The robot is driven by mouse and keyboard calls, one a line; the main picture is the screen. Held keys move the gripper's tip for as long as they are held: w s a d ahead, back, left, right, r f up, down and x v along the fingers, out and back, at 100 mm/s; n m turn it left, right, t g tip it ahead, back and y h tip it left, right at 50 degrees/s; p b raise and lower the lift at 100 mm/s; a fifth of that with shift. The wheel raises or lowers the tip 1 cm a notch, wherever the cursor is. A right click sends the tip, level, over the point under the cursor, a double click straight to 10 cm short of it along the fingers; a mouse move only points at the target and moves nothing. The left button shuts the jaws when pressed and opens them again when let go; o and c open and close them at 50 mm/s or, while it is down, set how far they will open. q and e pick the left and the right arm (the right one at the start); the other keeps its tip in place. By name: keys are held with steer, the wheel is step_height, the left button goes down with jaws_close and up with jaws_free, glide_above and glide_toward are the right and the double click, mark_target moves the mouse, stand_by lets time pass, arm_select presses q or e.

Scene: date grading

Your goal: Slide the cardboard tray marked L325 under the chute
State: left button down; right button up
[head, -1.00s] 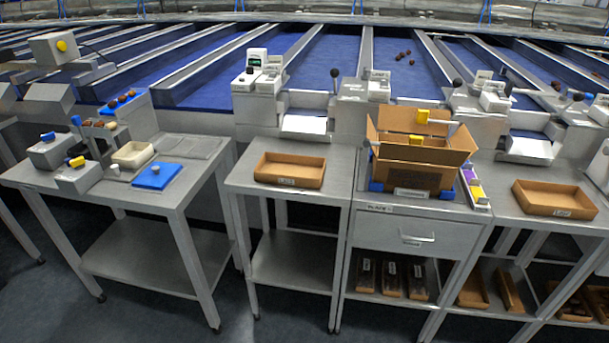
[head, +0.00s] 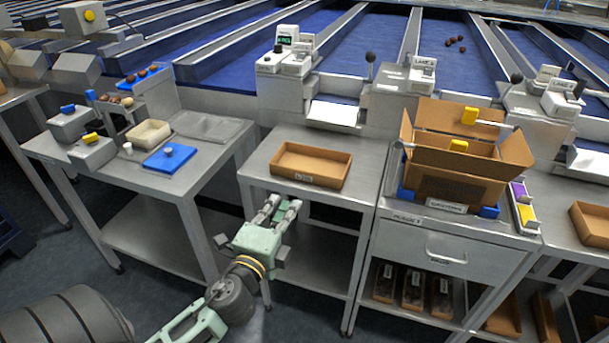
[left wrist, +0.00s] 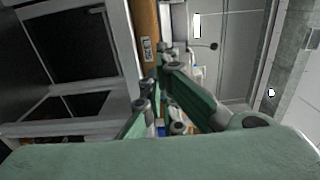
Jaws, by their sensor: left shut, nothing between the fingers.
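The cardboard tray (head: 311,162) lies empty on the middle table, below and in front of the white chute (head: 335,114). Its label is too small to read in the head view. In the left wrist view the tray (left wrist: 147,18) shows as a brown wall with a label that seems to read L325. My left gripper (head: 284,205) is shut and empty, just in front of the table's near edge. It is apart from the tray. My right gripper is not in view.
A large open carton (head: 450,188) stands on the drawer cabinet to the right. Another tray (head: 592,224) is at the right edge. The left table (head: 200,160) holds a blue pad, a pale tray and grey boxes. Bare tabletop (head: 268,165) surrounds the tray.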

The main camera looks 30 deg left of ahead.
mark_target(301, 177)
arm_select(q)
steer(key=x, duration=1.1)
steer(key=shift+w, duration=0.35)
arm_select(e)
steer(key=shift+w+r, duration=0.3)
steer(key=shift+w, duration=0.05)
arm_select(q)
steer(key=x, duration=0.7)
steer(key=shift+b, duration=0.3)
steer(key=shift+s, duration=0.15)
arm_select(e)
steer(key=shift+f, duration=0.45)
arm_select(q)
steer(key=shift+f, duration=0.1)
